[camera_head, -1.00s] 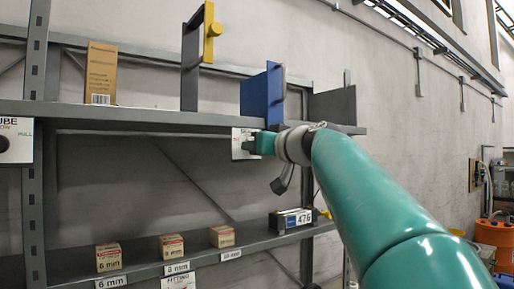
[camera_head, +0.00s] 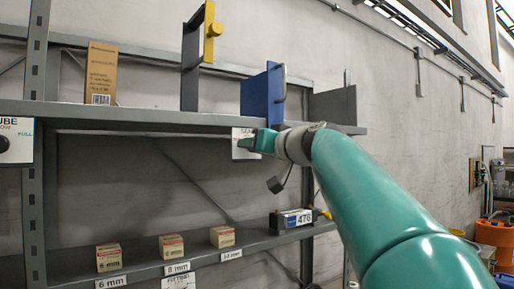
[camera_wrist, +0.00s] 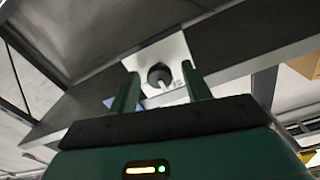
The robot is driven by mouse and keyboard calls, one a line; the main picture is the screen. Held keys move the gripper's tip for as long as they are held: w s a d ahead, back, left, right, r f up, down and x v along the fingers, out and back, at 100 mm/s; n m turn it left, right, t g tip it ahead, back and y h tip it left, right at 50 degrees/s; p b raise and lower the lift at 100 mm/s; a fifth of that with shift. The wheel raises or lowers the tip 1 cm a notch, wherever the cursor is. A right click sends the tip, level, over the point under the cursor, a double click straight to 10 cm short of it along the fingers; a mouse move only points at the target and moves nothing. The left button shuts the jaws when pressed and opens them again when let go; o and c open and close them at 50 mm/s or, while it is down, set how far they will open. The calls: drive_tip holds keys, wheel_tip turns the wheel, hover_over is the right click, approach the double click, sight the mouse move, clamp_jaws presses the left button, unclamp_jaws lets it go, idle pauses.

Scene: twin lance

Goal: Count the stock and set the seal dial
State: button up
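The seal dial is a dark round knob (camera_wrist: 159,74) with a pale pointer on a white plate (camera_wrist: 178,52), seen in the wrist view. My gripper (camera_wrist: 160,92) is open, its two green fingers apart with the knob showing between and beyond them; I cannot tell whether they touch it. In the head view my gripper (camera_head: 248,144) is in front of the white plate (camera_head: 238,152) at the upper shelf's edge and hides most of it. Three small cardboard boxes (camera_head: 109,257), (camera_head: 171,247), (camera_head: 222,237) stand on the lower shelf behind size labels.
A dark device reading 476 (camera_head: 292,220) sits at the lower shelf's right. The upper shelf (camera_head: 150,114) holds a tall carton (camera_head: 101,73), a yellow-edged panel (camera_head: 207,40) and a blue panel (camera_head: 262,98) near my wrist. Another dial plate (camera_head: 17,141) is at far left.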

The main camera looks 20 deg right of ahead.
drive_tip(key=s+d, duration=0.2)
drive_tip(key=s, duration=1.1)
drive_tip(key=shift+s+d, duration=0.3)
drive_tip(key=shift+d, duration=0.05)
drive_tip(key=shift+f, duration=0.1)
